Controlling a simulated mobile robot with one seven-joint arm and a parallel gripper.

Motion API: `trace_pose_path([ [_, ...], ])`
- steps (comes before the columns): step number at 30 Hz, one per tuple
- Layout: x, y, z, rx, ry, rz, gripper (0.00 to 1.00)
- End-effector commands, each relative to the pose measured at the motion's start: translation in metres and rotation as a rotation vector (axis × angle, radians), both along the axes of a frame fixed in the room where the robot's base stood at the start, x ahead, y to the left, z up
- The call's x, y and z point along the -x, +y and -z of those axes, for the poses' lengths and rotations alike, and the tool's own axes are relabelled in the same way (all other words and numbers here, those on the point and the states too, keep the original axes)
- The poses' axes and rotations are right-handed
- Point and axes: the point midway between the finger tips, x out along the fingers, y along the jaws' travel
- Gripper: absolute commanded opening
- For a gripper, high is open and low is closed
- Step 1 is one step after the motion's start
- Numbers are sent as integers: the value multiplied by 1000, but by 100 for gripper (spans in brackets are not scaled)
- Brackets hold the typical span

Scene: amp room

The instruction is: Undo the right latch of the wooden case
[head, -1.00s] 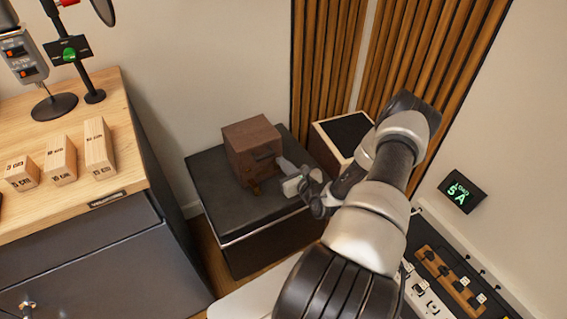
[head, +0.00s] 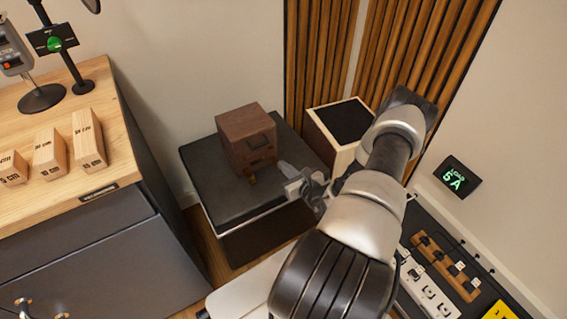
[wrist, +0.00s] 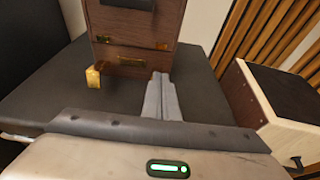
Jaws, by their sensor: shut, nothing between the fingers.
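The dark brown wooden case (head: 240,127) stands upright on a black-topped box. Its front also shows in the wrist view (wrist: 168,22), with a small brass fitting at the left of the seam (wrist: 103,39) and another at the right, the right latch (wrist: 162,45). A brass plate (wrist: 132,61) sits lower on the front. My gripper (head: 283,167) is shut and empty in front of the case's right side. Its fingertips in the wrist view (wrist: 160,78) are just below and in front of the right latch, seemingly apart from it. I cannot tell the latch's exact position.
A small brass block (wrist: 93,77) stands on the black top (wrist: 45,90) near the case's front left. A pale wooden box with a dark top (head: 318,125) stands to the right. A wooden desk (head: 115,105) is at left; power strips (head: 430,295) lie at lower right.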

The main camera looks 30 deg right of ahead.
Motion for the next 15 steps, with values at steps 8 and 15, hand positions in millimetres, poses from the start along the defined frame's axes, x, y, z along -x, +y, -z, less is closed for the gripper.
trace_pose_path([
  [8,25,5,-19,-4,-4,-7,0],
  [15,47,6,-28,-4,-4,-6,0],
])
